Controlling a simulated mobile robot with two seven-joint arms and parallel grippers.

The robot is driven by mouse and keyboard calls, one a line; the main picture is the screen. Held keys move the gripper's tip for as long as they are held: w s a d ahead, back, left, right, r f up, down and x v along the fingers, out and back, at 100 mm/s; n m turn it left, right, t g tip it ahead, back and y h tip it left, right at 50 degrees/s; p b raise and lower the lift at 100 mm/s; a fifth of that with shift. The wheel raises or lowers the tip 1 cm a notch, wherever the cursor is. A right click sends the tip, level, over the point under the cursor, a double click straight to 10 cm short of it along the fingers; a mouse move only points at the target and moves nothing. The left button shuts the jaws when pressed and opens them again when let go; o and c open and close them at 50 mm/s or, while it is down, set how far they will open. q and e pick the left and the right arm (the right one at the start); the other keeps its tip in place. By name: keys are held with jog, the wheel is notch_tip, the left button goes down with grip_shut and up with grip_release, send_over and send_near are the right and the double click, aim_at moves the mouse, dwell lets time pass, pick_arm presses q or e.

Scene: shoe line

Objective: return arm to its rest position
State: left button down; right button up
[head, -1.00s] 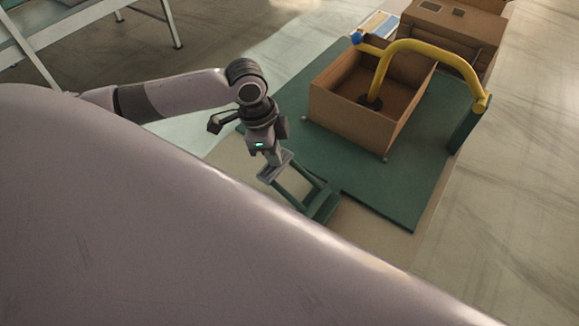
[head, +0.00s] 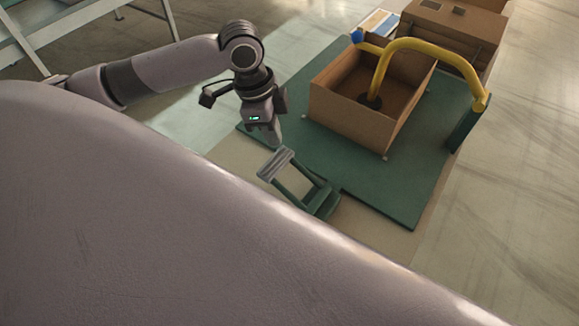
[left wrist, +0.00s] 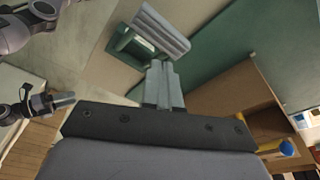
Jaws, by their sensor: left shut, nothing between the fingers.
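My left arm comes in from the left in the head view. Its gripper (head: 277,140) points down and is shut and empty. It is above and just behind the ribbed grey top of a green stand (head: 318,198), apart from it as far as I can tell. In the left wrist view the shut fingers (left wrist: 163,84) have nothing between them, and the stand's ribbed pad (left wrist: 162,28) lies beyond them. Another gripper, apparently my right one (left wrist: 62,101), shows small at the left of the wrist view; its jaw opening is unclear.
An open cardboard box (head: 347,121) stands on a green mat (head: 395,199), right of my left gripper. More cardboard boxes (head: 455,32) stand behind. Bare floor lies to the right.

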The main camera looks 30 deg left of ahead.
pick_arm(q)
jog(key=shift+t+h, duration=0.3)
jog(key=shift+h, duration=0.1)
jog(key=s+d+f, duration=0.1)
jog(key=d, duration=0.1)
jog(key=s+d+f, duration=0.1)
jog(key=d, duration=0.1)
jog(key=s+d+f, duration=0.1)
jog(key=d+f, duration=0.1)
jog(key=shift+s+d, duration=0.2)
jog(key=shift+s, duration=0.1)
jog(key=s+d+f+n+t+h, duration=0.1)
jog(key=s+d+f+n, duration=0.15)
jog(key=s+d, duration=0.2)
jog(key=s+a+f+n+t+y, duration=0.1)
jog(key=s+a+f+n+y, duration=0.15)
jog(key=s+a+n, duration=0.65)
jog(key=w+d+f+t, duration=0.4)
jog(key=w+f+t, duration=0.1)
jog(key=f, duration=0.3)
jog(key=shift+f+m+t+h, duration=0.35)
jog(key=shift+m+t+h, duration=0.1)
jog(key=shift+t, duration=0.45)
